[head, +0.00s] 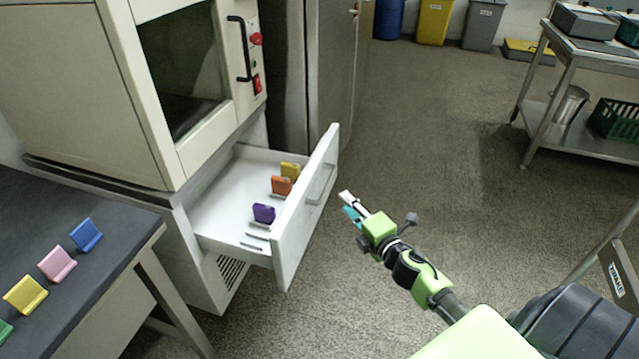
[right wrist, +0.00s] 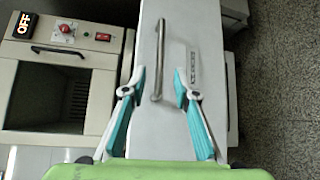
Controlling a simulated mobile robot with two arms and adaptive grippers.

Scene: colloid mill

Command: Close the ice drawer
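The ice drawer (head: 307,208) is pulled out of the lower part of a white machine, and its inside shows. A yellow, an orange and a purple (head: 264,213) block stand in it. Its front has a metal bar handle (head: 320,184). In the right wrist view the drawer front (right wrist: 205,40) fills the middle, with the handle (right wrist: 161,60) ahead. My right gripper (head: 347,204) is to the right of the drawer front, apart from it in the head view. Its teal-padded fingers (right wrist: 158,83) are spread on either side of the handle's line, with nothing between them. My left gripper is not seen.
A dark table (head: 90,225) with several coloured blocks stands at the left, close to the drawer. The machine (head: 110,90) has a dark window and a black handle. A metal trolley (head: 585,50) stands at the far right. The floor right of the drawer is clear.

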